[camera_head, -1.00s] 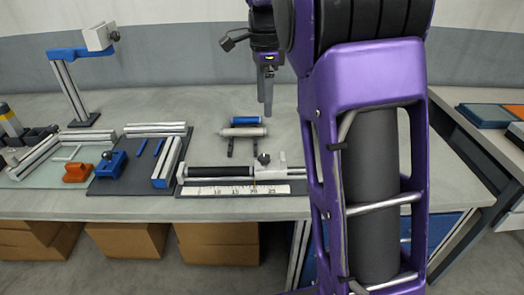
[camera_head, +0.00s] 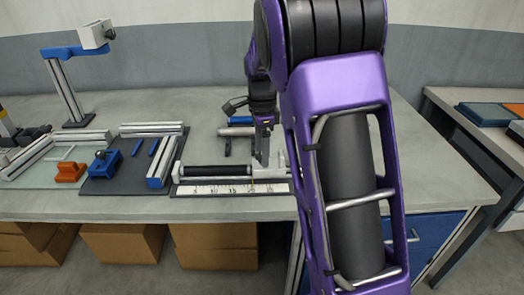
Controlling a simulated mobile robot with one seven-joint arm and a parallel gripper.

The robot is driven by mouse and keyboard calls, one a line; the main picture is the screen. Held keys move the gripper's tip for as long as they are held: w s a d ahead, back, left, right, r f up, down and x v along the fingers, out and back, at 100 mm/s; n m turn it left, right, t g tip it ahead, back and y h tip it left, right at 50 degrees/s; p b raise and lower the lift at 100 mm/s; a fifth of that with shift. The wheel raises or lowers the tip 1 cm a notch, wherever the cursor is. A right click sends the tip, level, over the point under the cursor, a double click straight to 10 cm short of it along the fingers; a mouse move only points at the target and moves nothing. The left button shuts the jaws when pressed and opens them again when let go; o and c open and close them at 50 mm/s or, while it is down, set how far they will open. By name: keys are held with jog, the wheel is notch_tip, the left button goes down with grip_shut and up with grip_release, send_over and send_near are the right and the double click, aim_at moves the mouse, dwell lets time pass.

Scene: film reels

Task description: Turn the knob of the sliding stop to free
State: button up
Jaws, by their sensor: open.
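The sliding stop (camera_head: 270,173) is a pale block at the right end of a rail with a black roller (camera_head: 217,171), above a white scale (camera_head: 232,189) marked with numbers.
Behind the rail lies a grey-and-blue roller stand (camera_head: 237,131), partly hidden by my arm. A dark board with blue blocks (camera_head: 101,164) and an orange block (camera_head: 70,172) are at left. A lamp-like post (camera_head: 66,88) stands at the back left. The front table strip is clear.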

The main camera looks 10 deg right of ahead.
grip_shut()
dwell(0.4)
